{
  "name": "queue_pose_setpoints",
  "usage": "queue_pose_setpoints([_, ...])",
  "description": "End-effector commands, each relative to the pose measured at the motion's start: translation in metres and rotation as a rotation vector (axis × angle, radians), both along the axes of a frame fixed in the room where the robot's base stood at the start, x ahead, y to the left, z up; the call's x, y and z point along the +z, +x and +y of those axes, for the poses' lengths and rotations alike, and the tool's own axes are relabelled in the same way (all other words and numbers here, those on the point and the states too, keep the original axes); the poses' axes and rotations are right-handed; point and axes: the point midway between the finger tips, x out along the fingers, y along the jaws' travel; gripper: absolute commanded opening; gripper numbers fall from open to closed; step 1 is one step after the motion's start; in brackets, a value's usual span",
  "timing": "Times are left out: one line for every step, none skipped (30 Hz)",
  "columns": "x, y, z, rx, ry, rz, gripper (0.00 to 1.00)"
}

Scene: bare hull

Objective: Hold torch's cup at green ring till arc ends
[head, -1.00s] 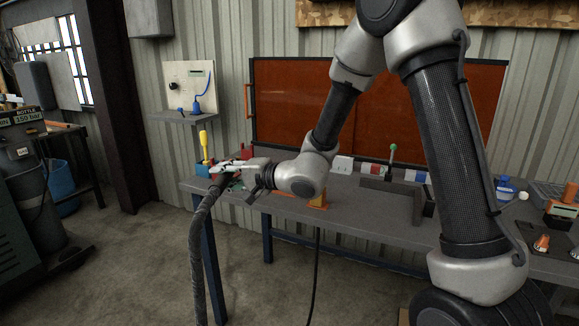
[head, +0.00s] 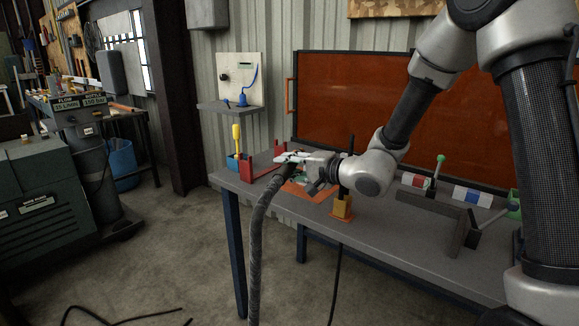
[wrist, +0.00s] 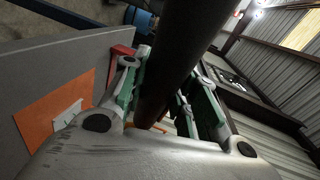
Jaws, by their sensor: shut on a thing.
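My gripper (head: 288,158) is shut on the torch, above the left end of the bench. The torch's thick dark hose (head: 258,225) hangs from it past the front edge towards the floor. In the wrist view, the torch's dark round body (wrist: 180,45) runs between the green-lined fingers (wrist: 166,85). The torch's cup is not clearly seen in either view. A green ball on a short post (head: 440,160) stands on the bench, right of my gripper. A green round part (head: 514,208) shows farther right, partly behind my arm. I cannot tell whether either is the green ring.
A red stand (head: 263,168) and a yellow-handled tool (head: 236,140) are left of my gripper. A yellow block (head: 342,207) and an angled dark bar (head: 430,203) stand on the grey bench (head: 395,240). An orange screen (head: 370,100) stands behind. Cables lie on the open floor.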

Motion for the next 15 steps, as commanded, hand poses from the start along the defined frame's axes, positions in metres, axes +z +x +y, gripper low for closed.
queue_pose_setpoints([0.001,0.0,0.0,0.0,0.001,-0.002,0.0])
queue_pose_setpoints([0.001,0.0,0.0,0.0,0.001,-0.002,0.0])
queue_pose_setpoints([0.001,0.0,0.0,0.0,0.001,-0.002,0.0])
queue_pose_setpoints([0.001,0.0,0.0,0.0,0.001,-0.002,0.0])
queue_pose_setpoints([0.001,0.0,0.0,0.0,0.001,-0.002,0.0])
queue_pose_setpoints([0.001,0.0,0.0,0.0,0.001,-0.002,0.0])
queue_pose_setpoints([0.0,0.0,0.0,0.0,0.002,-0.001,0.0])
queue_pose_setpoints([0.0,0.0,0.0,0.0,0.002,-0.001,0.0])
queue_pose_setpoints([-0.002,0.0,0.0,0.0,0.002,-0.001,0.0])
queue_pose_setpoints([-0.003,0.001,-0.001,0.0,0.002,0.0,0.0])
queue_pose_setpoints([-0.005,0.001,-0.001,0.0,0.001,0.0,0.0])
queue_pose_setpoints([-0.008,0.001,-0.001,0.0,0.001,0.0,0.0])
queue_pose_setpoints([-0.011,0.002,-0.002,0.0,0.001,0.001,0.0])
queue_pose_setpoints([-0.013,0.002,-0.002,0.0,0.0,0.001,0.0])
queue_pose_setpoints([-0.017,0.003,-0.003,0.0,0.0,0.001,0.0])
